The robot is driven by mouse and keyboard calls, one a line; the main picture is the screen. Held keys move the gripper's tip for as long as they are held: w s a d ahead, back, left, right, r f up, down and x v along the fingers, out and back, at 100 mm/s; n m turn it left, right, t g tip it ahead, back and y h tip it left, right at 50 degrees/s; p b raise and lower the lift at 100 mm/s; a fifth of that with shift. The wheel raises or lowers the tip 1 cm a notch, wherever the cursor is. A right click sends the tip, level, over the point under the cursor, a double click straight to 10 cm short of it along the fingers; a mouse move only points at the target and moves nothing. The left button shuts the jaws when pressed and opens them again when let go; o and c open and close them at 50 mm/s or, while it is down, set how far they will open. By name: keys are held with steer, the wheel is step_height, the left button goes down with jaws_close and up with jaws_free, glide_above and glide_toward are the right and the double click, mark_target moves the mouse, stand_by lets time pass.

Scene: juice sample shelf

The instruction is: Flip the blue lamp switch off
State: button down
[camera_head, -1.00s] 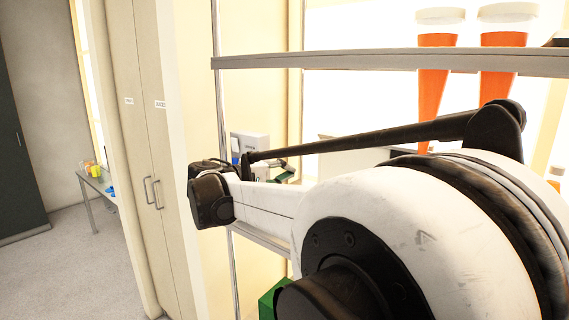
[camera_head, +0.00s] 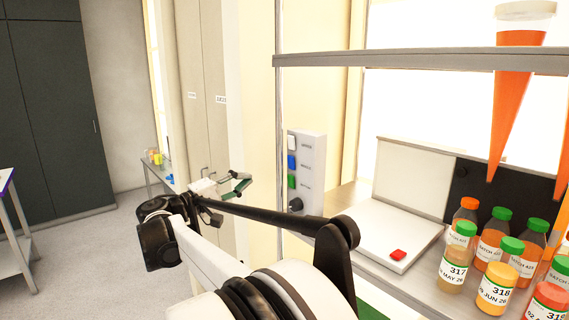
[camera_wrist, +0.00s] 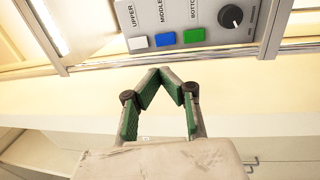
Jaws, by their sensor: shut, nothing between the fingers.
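The blue switch (camera_head: 291,161) sits on a grey control panel (camera_head: 314,165), between a white switch (camera_head: 291,142) above and a green switch (camera_head: 291,181) below. A dark knob (camera_head: 296,204) is at the panel's bottom. In the wrist view, the blue switch (camera_wrist: 165,39) is beside the label MIDDLE, with white and green switches on either side. My gripper (camera_head: 248,178) is left of the panel in the head view. In the wrist view, my gripper (camera_wrist: 163,72) has its green-padded fingertips together and empty, a short way below the blue switch in the picture and apart from it.
A metal shelf rail (camera_head: 420,59) runs above the bench. A white device with a red button (camera_head: 397,254) and several labelled juice bottles (camera_head: 497,288) stand to the right. An orange-filled tube (camera_head: 513,90) hangs at the rack. Tall cabinets (camera_head: 210,90) stand behind my gripper.

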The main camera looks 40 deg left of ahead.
mark_target(290, 160)
steer(key=p+x, duration=0.4)
steer(key=x, duration=1)
steer(key=shift+d, duration=0.1)
steer(key=shift+w, duration=0.1)
